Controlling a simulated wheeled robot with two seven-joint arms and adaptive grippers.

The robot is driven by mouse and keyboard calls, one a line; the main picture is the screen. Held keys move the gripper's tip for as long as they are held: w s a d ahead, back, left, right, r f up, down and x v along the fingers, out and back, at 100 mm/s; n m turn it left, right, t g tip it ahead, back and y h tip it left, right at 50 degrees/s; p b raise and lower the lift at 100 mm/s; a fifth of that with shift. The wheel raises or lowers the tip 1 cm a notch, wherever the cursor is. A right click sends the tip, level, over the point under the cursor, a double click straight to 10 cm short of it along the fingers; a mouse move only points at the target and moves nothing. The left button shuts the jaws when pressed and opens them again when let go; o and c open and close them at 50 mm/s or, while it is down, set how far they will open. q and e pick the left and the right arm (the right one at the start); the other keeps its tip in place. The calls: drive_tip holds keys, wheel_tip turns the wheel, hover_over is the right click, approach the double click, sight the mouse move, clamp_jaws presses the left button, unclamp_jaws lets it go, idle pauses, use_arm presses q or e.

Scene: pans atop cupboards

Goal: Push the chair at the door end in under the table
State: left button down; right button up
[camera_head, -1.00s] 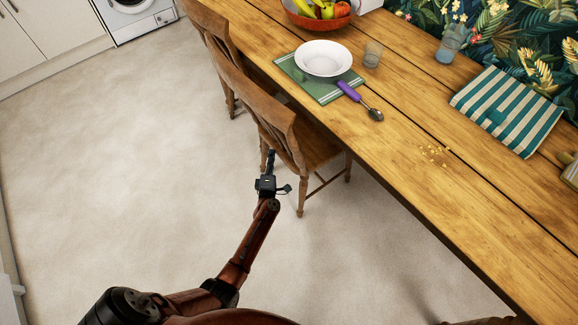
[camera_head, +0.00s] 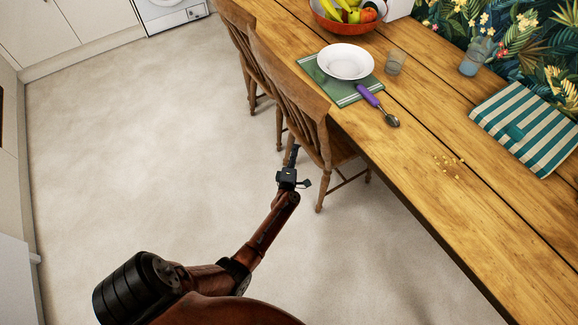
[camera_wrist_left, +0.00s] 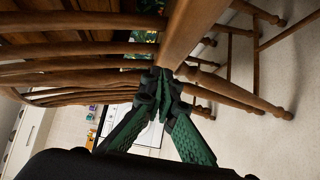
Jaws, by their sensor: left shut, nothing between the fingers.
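Two wooden chairs stand along the left side of the wooden table (camera_head: 425,160) in the head view. The nearer chair (camera_head: 325,141) has its back beside the table edge and its seat partly under the tabletop. The farther chair (camera_head: 238,42) stands beyond it. My left gripper (camera_head: 294,152) is shut and empty, low behind the nearer chair's back. In the left wrist view the closed fingertips (camera_wrist_left: 161,76) are at the chair's spindles (camera_wrist_left: 75,65) and seat edge (camera_wrist_left: 187,35); I cannot tell whether they touch. My right gripper is not in view.
On the table are a white bowl (camera_head: 346,61) on a green mat, a purple-handled spoon (camera_head: 375,102), a glass (camera_head: 396,61), a fruit bowl (camera_head: 343,18) and a striped cloth (camera_head: 525,128). The pale floor (camera_head: 130,130) left of the chairs is clear. White cupboards (camera_head: 60,35) line the far wall.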

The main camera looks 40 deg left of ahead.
use_arm(q)
drive_tip(key=s+a+p+v, duration=0.1)
drive_tip(key=p+v, duration=0.2)
drive_tip(key=v, duration=0.8)
drive_tip(key=shift+a, duration=0.25)
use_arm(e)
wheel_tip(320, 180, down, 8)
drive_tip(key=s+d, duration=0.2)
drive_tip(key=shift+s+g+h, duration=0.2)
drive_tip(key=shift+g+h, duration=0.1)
use_arm(q)
drive_tip(key=shift+s, duration=0.15)
